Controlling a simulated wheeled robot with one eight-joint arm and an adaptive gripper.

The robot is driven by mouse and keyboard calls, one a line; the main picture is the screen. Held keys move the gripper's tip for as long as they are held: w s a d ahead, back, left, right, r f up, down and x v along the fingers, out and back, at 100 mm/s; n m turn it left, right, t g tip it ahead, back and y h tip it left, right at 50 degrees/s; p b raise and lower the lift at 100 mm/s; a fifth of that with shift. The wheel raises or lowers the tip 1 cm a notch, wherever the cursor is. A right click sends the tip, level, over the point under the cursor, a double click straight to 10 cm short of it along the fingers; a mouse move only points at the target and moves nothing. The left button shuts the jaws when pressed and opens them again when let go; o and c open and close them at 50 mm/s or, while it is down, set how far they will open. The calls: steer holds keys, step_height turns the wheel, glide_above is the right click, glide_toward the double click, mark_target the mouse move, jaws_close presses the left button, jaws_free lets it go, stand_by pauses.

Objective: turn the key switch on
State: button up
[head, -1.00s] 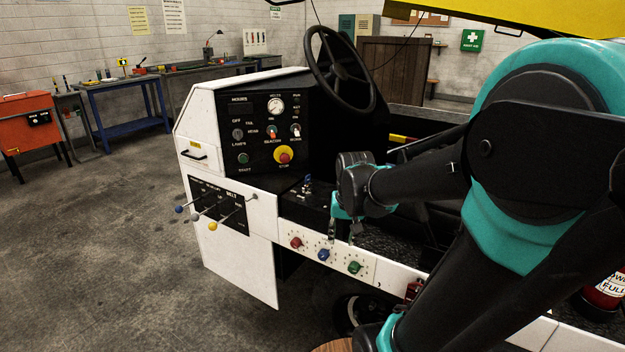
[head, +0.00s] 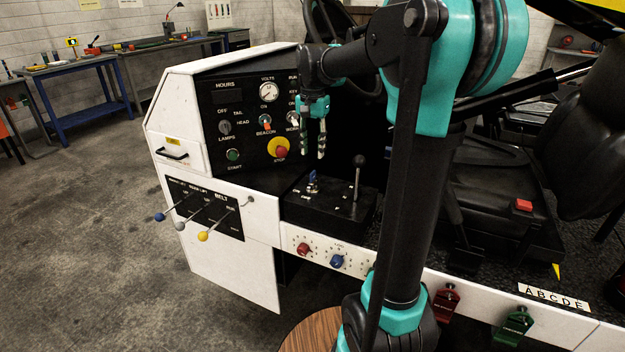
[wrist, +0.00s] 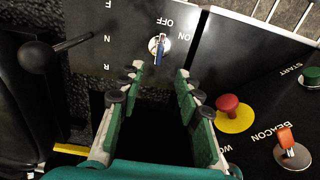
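The key switch (head: 312,180) is on the black console below the dash, with a blue key in it. In the wrist view the blue key (wrist: 159,50) stands in a round metal lock, beside OFF and ON labels. The key's bow runs roughly up and down in that view; I cannot tell which label it is set to. My gripper (head: 321,152) is above the console in front of the dash panel. In the wrist view my gripper (wrist: 160,72) is open and empty, its fingertips either side of the line to the key and apart from it.
A black-knobbed lever (head: 358,168) stands right of the key. The red stop button (head: 279,149) on its yellow disc and the beacon switch (wrist: 287,144) are near my gripper. Belt levers (head: 203,236) stick out at left. The seat (head: 590,140) is at right.

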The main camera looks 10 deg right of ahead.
mark_target(313, 171)
step_height(313, 171, down, 11)
steer(key=shift+f, duration=0.15)
stand_by(0.4)
jaws_close()
